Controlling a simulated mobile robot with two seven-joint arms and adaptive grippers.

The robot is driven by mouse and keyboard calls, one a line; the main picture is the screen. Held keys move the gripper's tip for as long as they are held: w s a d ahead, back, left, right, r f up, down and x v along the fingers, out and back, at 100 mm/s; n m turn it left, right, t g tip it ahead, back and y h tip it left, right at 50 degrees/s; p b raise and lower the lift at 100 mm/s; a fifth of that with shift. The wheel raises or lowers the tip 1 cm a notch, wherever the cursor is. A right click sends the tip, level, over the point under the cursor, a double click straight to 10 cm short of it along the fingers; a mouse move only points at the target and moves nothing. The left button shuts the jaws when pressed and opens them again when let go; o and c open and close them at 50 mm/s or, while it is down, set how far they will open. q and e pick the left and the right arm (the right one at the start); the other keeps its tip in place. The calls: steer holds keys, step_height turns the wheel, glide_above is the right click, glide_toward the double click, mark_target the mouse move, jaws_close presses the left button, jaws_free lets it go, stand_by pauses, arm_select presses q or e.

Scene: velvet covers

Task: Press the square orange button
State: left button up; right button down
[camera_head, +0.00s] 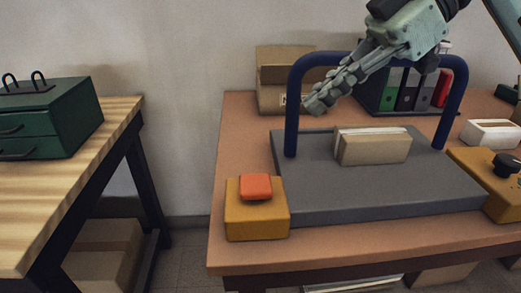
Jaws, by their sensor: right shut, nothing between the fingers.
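The square orange button (256,187) sits on top of a yellow box (257,218) at the front left corner of the brown table. My right gripper (314,106) comes in from the upper right and is shut and empty. Its fingertips are up and to the right of the button in the picture, apart from it, close to the blue bar frame. The left gripper is not in view.
A dark blue bar frame (291,110) arches over a grey platform (400,197) holding a tan box (372,149). A second yellow box with a black knob (506,165) stands at right. A cardboard box (282,80) and binders (405,88) stand behind.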

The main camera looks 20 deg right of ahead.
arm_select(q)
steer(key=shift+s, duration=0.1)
arm_select(e)
steer(key=shift+s, duration=0.2)
glide_above(250, 183)
steer(key=s+d, duration=0.1)
steer(key=d, duration=0.2)
step_height(250, 183, down, 7)
steer(key=shift+r, duration=0.15)
step_height(250, 183, down, 3)
steer(key=shift+a+r+b, duration=0.1)
steer(key=shift+a+b, duration=0.05)
steer(key=shift+b, duration=0.2)
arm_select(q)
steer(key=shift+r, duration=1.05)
arm_select(e)
steer(key=shift+f, duration=0.75)
